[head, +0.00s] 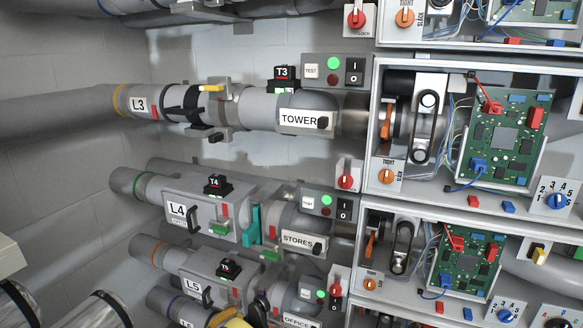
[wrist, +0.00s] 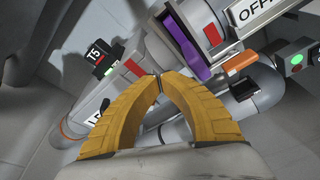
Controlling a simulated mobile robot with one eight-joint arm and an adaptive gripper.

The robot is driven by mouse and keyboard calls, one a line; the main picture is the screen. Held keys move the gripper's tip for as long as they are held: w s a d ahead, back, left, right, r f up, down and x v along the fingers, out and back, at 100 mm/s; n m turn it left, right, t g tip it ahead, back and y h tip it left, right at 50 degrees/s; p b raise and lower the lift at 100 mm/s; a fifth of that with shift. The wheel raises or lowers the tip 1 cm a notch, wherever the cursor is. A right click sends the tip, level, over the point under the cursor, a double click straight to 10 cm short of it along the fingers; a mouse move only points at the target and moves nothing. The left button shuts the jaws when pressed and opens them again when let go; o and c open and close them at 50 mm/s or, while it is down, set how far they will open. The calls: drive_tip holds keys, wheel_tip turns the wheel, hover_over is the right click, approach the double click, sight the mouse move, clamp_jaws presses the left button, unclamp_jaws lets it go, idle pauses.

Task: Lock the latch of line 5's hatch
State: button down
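Line 5's grey hatch (head: 218,266) carries the L5 label and a black T5 block (head: 229,268) on top; in the wrist view the T5 block (wrist: 98,57) is at upper left. A purple lever (wrist: 186,45) stands at the hatch's right end, between two red marks. An orange block (wrist: 240,63) with a black part below it is farther right. My yellow gripper (wrist: 157,77) has its fingertips together, with nothing seen between them, just below the purple lever in the picture; contact cannot be told. In the head view only a bit of my gripper (head: 235,323) shows at the bottom.
Line 4's pipe with a teal lever (head: 251,225) runs above line 5, and line 6's pipe (head: 170,301) runs close below. The OFFICE label (wrist: 262,10) and a green-lit switch box (wrist: 298,62) are to the right. Open circuit-board cabinets (head: 480,130) stand farther right.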

sight(228, 306)
drive_tip(key=v, duration=0.3)
drive_tip(key=f+v, duration=0.1)
drive_tip(key=shift+s+a, duration=0.25)
drive_tip(key=shift+a, duration=0.1)
drive_tip(key=shift+a+r, duration=0.1)
drive_tip(key=shift+w+a+r, duration=0.1)
drive_tip(key=shift+w+r, duration=0.15)
drive_tip(key=shift+w, duration=0.9)
drive_tip(key=shift+w+a+r, duration=0.1)
drive_tip(key=shift+w+r, duration=0.15)
drive_tip(key=shift+w, duration=0.85)
drive_tip(key=shift+w+r, duration=0.25)
drive_tip(key=shift+w, duration=0.9)
